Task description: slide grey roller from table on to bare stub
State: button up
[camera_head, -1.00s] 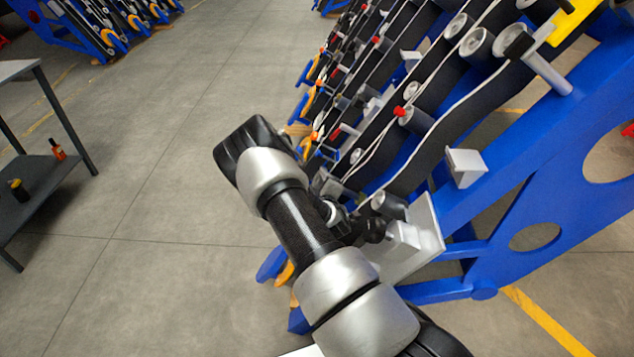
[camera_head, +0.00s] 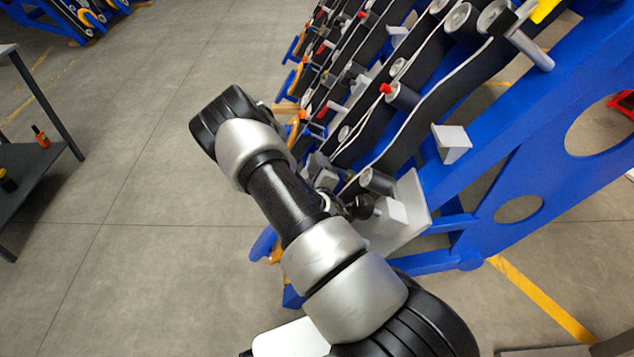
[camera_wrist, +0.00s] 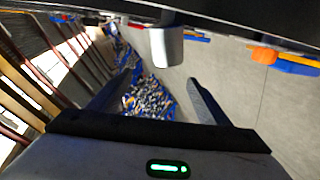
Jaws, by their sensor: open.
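In the wrist view my gripper (camera_wrist: 160,82) is open, its two dark fingers apart with nothing between them. A grey cylinder (camera_wrist: 167,47) shows beyond the fingers, near a dark bar at the top; I cannot tell if it is the task's roller. In the head view my gripper is not clearly visible behind my arm. A bare silver stub (camera_head: 530,48) sticks out of the blue frame at upper right, below a yellow part. A grey roller (camera_head: 377,180) sits by the belt near my arm. No loose roller on a table can be made out.
The blue harvester chassis (camera_head: 480,180) with black belts and several rollers fills the right. The floor (camera_head: 140,190) between is clear. A brown-grey edge (camera_head: 550,351) shows at bottom right.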

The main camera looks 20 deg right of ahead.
jog(key=p+v, duration=0.1)
jog(key=v, duration=0.9)
jog(key=shift+s+p, duration=0.2)
jog(key=shift+p, duration=0.1)
jog(key=shift+a, duration=0.1)
jog(key=shift+c, duration=0.4)
